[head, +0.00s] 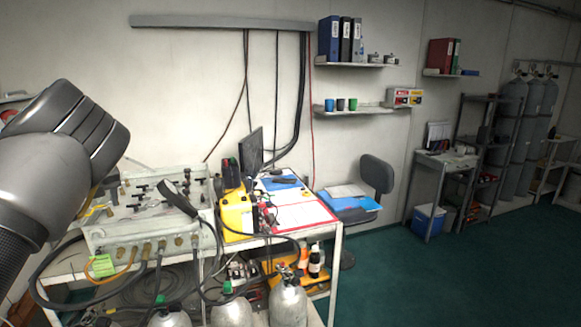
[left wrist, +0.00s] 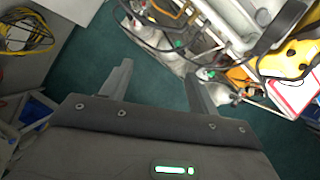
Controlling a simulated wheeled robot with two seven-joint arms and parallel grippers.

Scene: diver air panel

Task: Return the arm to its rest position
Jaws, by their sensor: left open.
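My left arm (head: 45,165) fills the left side of the head view, in front of the air panel. In the left wrist view my left gripper (left wrist: 160,82) has its two fingers spread wide, with only dark green floor between them and nothing held. The air panel (head: 155,222), a pale box with black valves, gauges and brass fittings, sits on the bench. My right gripper is in neither view.
The bench (head: 335,245) also carries a yellow device (head: 235,212) and papers. Gas cylinders (head: 287,300) stand at its front. Hoses (head: 55,300) hang loosely by the panel. An office chair (head: 376,175) stands behind. The green floor (head: 480,265) at right is clear.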

